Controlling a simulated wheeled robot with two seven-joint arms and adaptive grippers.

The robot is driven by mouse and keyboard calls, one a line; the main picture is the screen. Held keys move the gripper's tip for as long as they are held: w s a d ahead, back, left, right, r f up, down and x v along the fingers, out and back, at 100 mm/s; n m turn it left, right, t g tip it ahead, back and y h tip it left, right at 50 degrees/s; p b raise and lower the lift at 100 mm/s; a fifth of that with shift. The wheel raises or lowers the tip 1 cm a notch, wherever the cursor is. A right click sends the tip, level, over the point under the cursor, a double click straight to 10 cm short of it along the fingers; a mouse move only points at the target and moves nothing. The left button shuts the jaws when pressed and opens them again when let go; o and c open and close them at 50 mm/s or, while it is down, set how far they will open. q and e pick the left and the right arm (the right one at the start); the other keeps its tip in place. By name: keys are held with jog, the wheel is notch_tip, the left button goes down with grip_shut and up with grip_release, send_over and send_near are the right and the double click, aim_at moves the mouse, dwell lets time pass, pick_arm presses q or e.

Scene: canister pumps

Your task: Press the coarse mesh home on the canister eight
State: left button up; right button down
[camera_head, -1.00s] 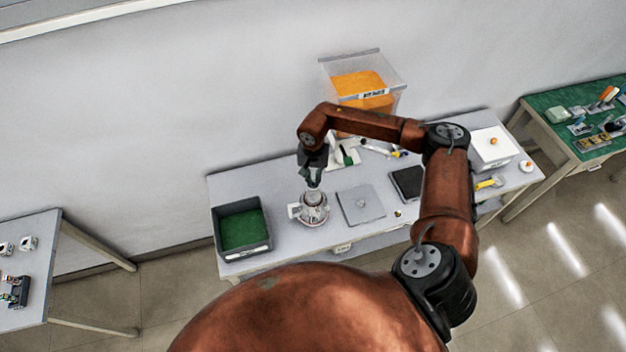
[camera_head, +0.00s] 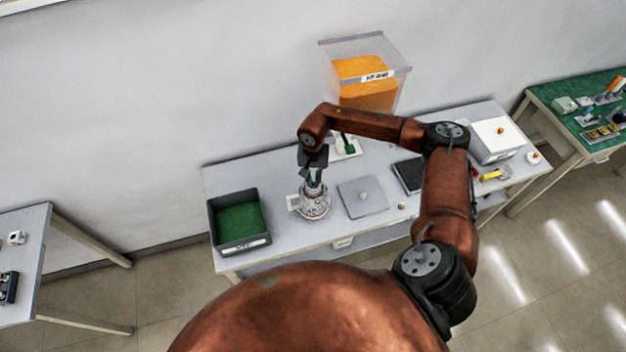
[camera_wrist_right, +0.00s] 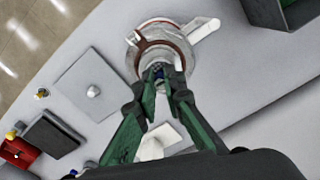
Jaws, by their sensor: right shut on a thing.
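The canister (camera_head: 314,208), a round whitish body with a reddish-brown ring and a pale side piece, stands upright on the grey table. It also shows at the top of the wrist view (camera_wrist_right: 141,60). My right gripper (camera_head: 314,184) points down over the canister's mouth. In the wrist view its green-sided fingers (camera_wrist_right: 159,73) are closed together at the mouth, on a small dark-blue part that they mostly hide. I take this part for the coarse mesh; its seat inside the canister is hidden. My left gripper is not in view.
A grey bin with a green floor (camera_head: 240,222) stands left of the canister. A flat grey square plate with a knob (camera_head: 361,197) lies to the right, with a dark tray (camera_head: 408,176) beyond. A clear bin with orange contents (camera_head: 367,80) stands behind.

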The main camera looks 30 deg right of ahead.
jog(key=shift+b, duration=0.6)
dwell(1.0)
jog(key=shift+f+b, duration=1.2)
jog(key=shift+f, duration=0.1)
dwell(0.6)
jog(key=shift+s, duration=0.1)
jog(key=c, duration=1.9)
grip_release()
jog(key=shift+c, duration=0.2)
jog(key=shift+o, duration=0.3)
jog(key=o, duration=0.6)
jog(key=shift+c, duration=0.2)
jog(key=shift+r, duration=0.1)
jog(key=shift+r+p, duration=1.55)
jog(key=shift+r, duration=2.15)
